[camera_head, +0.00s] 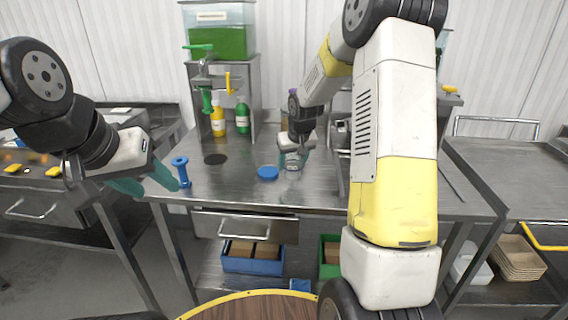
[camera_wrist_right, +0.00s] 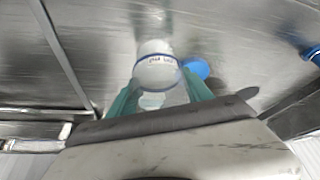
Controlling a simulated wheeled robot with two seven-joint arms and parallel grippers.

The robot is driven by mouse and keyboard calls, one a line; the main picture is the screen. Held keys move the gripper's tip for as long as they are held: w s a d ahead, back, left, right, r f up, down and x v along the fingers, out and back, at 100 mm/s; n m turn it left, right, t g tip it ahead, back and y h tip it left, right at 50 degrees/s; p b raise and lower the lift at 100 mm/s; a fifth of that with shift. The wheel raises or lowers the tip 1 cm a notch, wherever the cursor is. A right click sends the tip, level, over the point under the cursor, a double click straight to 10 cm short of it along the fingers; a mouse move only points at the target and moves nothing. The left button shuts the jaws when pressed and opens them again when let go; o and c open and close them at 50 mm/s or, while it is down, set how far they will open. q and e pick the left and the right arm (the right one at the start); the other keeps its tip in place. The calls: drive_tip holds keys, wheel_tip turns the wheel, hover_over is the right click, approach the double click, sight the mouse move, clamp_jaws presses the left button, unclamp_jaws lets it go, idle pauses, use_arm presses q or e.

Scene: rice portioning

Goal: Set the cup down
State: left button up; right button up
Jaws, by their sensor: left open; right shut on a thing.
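A clear cup (camera_head: 291,161) with a printed label is on or just above the steel table (camera_head: 225,185); I cannot tell whether its base touches. My right gripper (camera_head: 294,152) reaches down to it, its teal fingers closed on both sides of it. In the right wrist view the cup (camera_wrist_right: 156,72) sits between the fingertips of that gripper (camera_wrist_right: 160,88). My left gripper (camera_head: 150,182) is open and empty, off the table's left front corner.
A blue disc (camera_head: 268,173) lies left of the cup; it also shows in the right wrist view (camera_wrist_right: 197,68). A blue spool-shaped object (camera_head: 181,171) stands at the left edge. Yellow (camera_head: 218,120) and green (camera_head: 242,116) bottles stand at the back, near a dispenser (camera_head: 217,42). The front middle table is clear.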

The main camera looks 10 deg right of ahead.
sight(293, 169)
drive_tip(key=shift+w+d+f, duration=0.15)
drive_tip(key=shift+w+d, duration=0.15)
drive_tip(key=shift+w, duration=0.25)
drive_tip(key=shift+f, duration=1.65)
drive_tip(key=shift+f, duration=0.1)
drive_tip(key=o, duration=1.3)
drive_tip(key=shift+o, duration=0.2)
